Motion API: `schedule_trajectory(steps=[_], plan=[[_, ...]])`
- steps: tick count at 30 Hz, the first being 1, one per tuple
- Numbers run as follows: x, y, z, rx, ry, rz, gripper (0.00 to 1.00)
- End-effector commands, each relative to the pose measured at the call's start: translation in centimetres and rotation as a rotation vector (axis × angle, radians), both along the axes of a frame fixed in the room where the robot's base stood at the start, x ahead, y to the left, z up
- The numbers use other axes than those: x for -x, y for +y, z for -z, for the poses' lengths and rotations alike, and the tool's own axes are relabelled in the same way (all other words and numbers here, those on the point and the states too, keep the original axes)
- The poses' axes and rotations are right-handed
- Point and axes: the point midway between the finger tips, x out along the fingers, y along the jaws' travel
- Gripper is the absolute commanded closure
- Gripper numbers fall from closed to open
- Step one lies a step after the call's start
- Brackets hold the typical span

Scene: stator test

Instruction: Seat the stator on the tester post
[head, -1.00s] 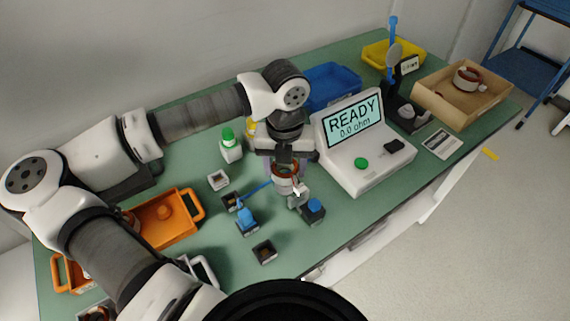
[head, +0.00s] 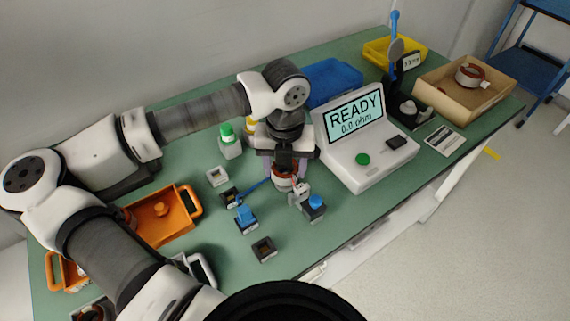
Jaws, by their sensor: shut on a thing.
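My gripper (head: 284,169) is shut on a stator, a reddish-brown ring with a pale band (head: 285,183), and points down over the front middle of the bench. The stator is low, beside a small grey fixture (head: 299,192) and a blue-topped block (head: 314,205). The tester post cannot be made out; the stator and gripper cover the spot beneath. I cannot tell whether the stator touches anything below. The white tester (head: 373,167) to the right shows "READY 0.0 ohm" on its screen (head: 356,114).
A blue-handled clamp (head: 245,216) and a small dark block (head: 263,249) stand near on the left. A green-capped bottle (head: 229,142) is behind. An orange tray (head: 180,235) lies left. A cardboard box (head: 440,96) with another stator (head: 470,75) is far right.

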Motion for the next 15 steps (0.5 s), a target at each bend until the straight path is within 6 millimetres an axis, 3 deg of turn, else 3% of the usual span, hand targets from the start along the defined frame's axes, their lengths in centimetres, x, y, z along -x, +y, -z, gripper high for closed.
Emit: schedule_trajectory(steps=[15], plan=[[-0.01,-0.02,0.98,0.001,-0.001,0.000,0.78]])
